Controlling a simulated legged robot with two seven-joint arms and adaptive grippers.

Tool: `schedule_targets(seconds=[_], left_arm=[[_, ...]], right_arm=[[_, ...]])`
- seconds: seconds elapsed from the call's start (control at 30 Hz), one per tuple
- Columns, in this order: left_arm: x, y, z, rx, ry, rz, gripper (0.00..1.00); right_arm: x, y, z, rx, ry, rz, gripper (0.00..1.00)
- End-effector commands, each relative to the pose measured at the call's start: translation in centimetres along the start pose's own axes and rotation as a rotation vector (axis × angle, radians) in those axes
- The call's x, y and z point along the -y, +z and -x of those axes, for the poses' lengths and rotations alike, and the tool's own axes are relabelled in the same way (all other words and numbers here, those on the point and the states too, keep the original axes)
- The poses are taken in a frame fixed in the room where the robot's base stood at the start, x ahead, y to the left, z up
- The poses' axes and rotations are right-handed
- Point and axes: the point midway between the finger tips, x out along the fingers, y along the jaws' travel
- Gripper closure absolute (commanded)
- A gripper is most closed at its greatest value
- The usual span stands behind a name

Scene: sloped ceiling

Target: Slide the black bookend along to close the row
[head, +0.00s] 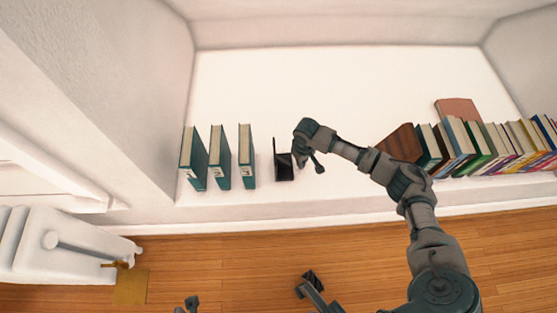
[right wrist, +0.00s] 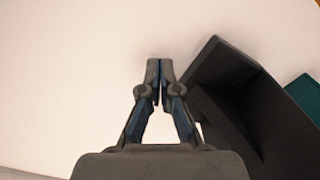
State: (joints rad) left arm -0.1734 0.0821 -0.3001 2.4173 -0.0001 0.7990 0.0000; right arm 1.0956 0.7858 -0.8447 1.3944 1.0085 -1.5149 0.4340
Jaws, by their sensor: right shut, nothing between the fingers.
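The black bookend (head: 284,172) stands on the white ledge, to the right of three upright teal books (head: 219,160), with a gap between it and the nearest book (head: 246,158). My right gripper (head: 302,161) is shut and empty, low on the bookend's right side. In the right wrist view, its closed fingers (right wrist: 160,72) are beside the dark bookend (right wrist: 245,112), which fills the right side; I cannot tell whether they touch. A corner of a teal book (right wrist: 304,92) shows beyond it. At the bottom edge, a dark part (head: 192,302) may be my left gripper; its fingers are unclear.
A brown wooden block (head: 401,144) stands at the left end of a long row of mixed books (head: 490,145) on the right. A reddish book (head: 457,109) lies behind them. A radiator (head: 50,250) is at the lower left. The ledge behind the bookend is bare.

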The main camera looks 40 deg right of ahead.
Motion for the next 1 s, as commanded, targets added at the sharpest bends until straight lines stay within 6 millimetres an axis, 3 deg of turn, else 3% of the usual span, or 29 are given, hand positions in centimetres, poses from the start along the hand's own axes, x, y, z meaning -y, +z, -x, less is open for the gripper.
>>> schedule_targets(seconds=[0.47,1.0], left_arm=[[0.0,0.0,0.0,0.001,0.000,0.000,0.38],[-0.1,-0.2,-0.1,-0.003,0.002,0.000,0.38]], right_arm=[[0.0,0.0,-0.6,0.000,-0.001,0.000,1.00],[1.7,-1.0,-0.5,-0.002,-0.002,0.000,1.00]])
